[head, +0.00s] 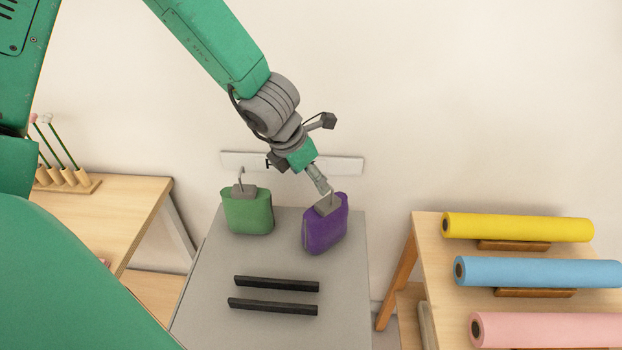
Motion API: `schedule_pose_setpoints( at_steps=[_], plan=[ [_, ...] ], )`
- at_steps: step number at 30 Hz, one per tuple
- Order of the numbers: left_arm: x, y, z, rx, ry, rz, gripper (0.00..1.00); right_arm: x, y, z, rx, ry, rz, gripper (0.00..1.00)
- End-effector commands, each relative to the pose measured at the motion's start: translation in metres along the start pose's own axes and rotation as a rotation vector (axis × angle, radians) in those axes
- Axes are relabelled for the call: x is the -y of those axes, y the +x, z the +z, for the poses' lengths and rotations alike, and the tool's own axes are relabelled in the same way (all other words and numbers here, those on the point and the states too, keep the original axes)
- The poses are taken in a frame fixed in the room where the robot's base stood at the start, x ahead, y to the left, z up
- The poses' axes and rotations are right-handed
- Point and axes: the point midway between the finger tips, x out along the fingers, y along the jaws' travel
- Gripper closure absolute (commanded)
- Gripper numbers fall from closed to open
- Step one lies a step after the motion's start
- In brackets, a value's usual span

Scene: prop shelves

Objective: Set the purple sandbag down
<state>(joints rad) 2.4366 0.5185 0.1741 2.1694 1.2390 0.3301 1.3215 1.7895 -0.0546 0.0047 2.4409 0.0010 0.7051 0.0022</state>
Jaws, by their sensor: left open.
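The purple sandbag (325,228) stands slightly tilted at the right side of the grey table (215,307). A grey clip with a handle is on its top. My left gripper (327,192) is open right at that handle, at the top of the sandbag. The gap between the fingertips is too small to make out. Whether the sandbag's base fully touches the table cannot be told. My right gripper is not in view.
A green sandbag (248,214) with a hook stands to the left. Two black bars (275,284) lie in front. A wooden table (430,245) at right holds yellow (520,227), blue (540,273) and pink (548,329) rolls. Another wooden table (125,205) is at left.

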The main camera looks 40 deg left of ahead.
Motion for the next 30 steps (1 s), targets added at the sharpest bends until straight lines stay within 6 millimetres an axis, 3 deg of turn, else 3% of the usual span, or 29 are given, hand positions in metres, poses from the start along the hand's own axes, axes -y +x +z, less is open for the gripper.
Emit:
schedule_pose_setpoints(
  at_steps=[5,8,11,15,18,21,25,30],
  plan=[
    [0.001,-0.003,-0.002,-0.006,0.015,0.003,0.36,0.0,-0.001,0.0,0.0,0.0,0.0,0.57],
    [0.003,0.01,-0.023,-0.053,0.173,0.026,0.36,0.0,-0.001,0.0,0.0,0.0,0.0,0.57],
    [0.007,0.036,-0.069,-0.161,0.571,0.056,0.36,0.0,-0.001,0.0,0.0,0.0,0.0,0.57],
    [0.021,0.071,-0.153,-0.319,1.395,-0.012,0.36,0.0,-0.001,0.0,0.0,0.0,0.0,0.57],
    [0.041,0.085,-0.207,-0.343,1.965,-0.147,0.36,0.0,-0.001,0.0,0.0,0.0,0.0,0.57],
    [0.065,0.091,-0.251,-0.279,2.421,-0.297,0.36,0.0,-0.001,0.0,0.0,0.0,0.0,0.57],
    [0.09,0.09,-0.289,-0.146,2.784,-0.442,0.36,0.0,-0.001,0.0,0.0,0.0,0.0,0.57],
    [0.101,0.089,-0.302,-0.063,2.926,-0.499,0.36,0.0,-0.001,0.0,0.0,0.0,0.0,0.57]
  ],
)
